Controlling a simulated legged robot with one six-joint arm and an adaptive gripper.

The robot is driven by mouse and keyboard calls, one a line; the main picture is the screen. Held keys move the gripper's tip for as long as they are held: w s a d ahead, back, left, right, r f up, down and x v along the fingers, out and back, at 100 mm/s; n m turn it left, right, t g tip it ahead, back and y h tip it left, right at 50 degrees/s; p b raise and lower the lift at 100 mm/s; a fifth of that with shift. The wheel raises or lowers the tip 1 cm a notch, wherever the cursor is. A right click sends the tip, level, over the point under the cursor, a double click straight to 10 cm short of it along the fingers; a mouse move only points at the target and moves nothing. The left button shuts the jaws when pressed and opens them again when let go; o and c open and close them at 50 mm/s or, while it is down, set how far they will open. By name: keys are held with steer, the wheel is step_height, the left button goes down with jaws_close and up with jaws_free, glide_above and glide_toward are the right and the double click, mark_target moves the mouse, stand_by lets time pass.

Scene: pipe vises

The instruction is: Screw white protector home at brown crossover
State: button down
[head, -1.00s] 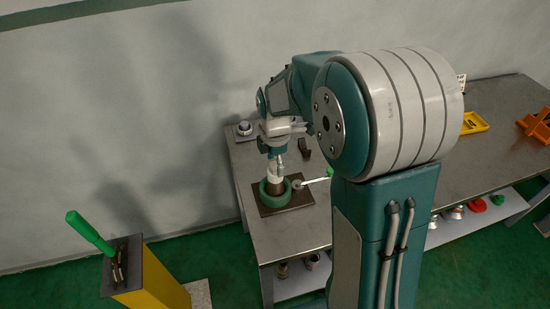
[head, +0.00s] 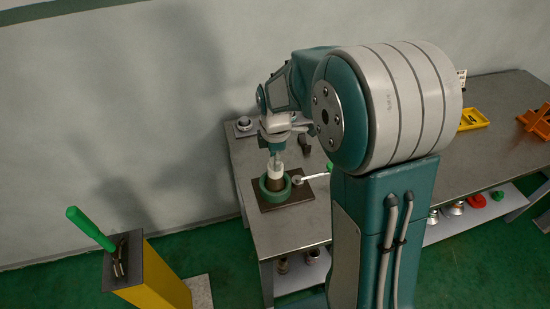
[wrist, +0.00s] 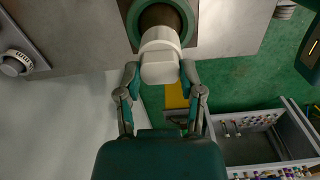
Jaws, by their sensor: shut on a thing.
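The white protector (head: 275,171) sits upright on top of the brown crossover (head: 275,185) in the head view. In the wrist view the white protector (wrist: 160,55) lies between my fingertips, and a little of the brown crossover (wrist: 160,16) shows beyond it. My gripper (head: 276,158) is above the vise and shut on the protector; in the wrist view its two fingers (wrist: 161,76) reach the protector's sides. A green ring-shaped vise (head: 287,194) surrounds the crossover's lower part. The thread between protector and crossover is hidden.
The vise stands on a dark plate on the grey bench (head: 258,222), with a lever (head: 312,177) to its right. A round fitting (head: 244,124) sits behind. A yellow tray (head: 474,119) and orange stand (head: 538,123) are far right. A yellow post (head: 152,279) with a green handle stands left.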

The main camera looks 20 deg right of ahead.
steer(key=m, duration=0.3)
steer(key=shift+f, duration=0.1)
steer(key=m, duration=0.4)
steer(key=shift+m, duration=0.3)
steer(key=m, duration=0.4)
steer(key=shift+s+m, duration=0.1)
steer(key=shift+m, duration=0.2)
steer(key=shift+m, duration=1.2)
steer(key=m, duration=0.7)
steer(key=shift+f, duration=0.1)
steer(key=c, duration=1.2)
jaws_free()
jaws_close()
